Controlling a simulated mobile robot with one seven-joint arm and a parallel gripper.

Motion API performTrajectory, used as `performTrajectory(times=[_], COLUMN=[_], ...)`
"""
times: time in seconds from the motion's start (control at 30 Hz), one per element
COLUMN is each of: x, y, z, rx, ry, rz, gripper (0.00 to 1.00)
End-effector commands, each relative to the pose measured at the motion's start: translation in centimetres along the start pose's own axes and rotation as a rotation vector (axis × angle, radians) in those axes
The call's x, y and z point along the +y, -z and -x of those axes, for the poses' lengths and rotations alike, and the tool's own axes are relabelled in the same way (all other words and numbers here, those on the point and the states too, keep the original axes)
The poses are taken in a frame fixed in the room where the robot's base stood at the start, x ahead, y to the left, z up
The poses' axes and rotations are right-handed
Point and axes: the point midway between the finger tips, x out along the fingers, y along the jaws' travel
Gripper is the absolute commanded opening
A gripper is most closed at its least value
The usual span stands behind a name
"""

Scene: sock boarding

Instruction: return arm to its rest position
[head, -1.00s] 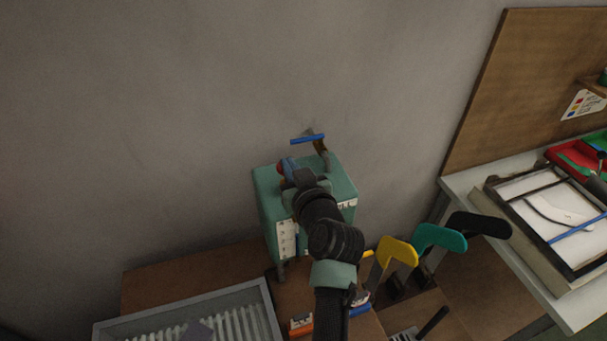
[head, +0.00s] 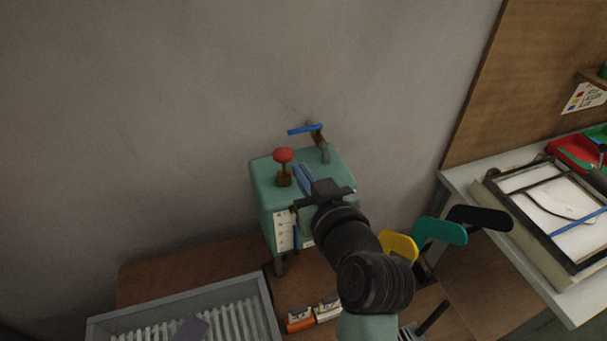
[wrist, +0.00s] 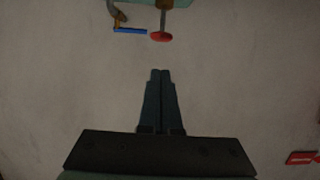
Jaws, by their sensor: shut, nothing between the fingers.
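My gripper (head: 303,180) is over the green machine box (head: 263,190) in the head view, with its fingers together and nothing between them. In the wrist view my gripper (wrist: 160,75) points at the bare grey wall, its two dark fingers side by side. A red knob (head: 283,155) on a brown stem stands on the box, left of my fingers and apart from them in the picture. The knob (wrist: 161,37) shows beyond the fingertips in the wrist view. A blue-handled lever (head: 305,129) rises at the back of the box. My arm hides part of the box's front.
A ribbed grey tray (head: 262,300) is at the lower left on the brown table (head: 150,270). Yellow (head: 398,246), teal (head: 440,231) and black (head: 480,217) boards stand right of my arm. A white bench (head: 560,310) with a framed tray is farther right. The wall area above is clear.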

Motion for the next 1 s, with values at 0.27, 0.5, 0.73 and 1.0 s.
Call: performTrajectory(times=[0.27, 0.5, 0.73, 1.0], x=[0.0, 0.0, 0.0, -0.3], y=[0.0, 0.0, 1.0, 15.8], z=[0.0, 0.0, 0.0, 4.2], rx=[0.0, 0.0, 0.018, 0.34], ry=[0.0, 0.0, -0.01, -0.165], rz=[0.0, 0.001, 0.008, 0.082], gripper=[0.0, 0.0, 0.0, 0.0])
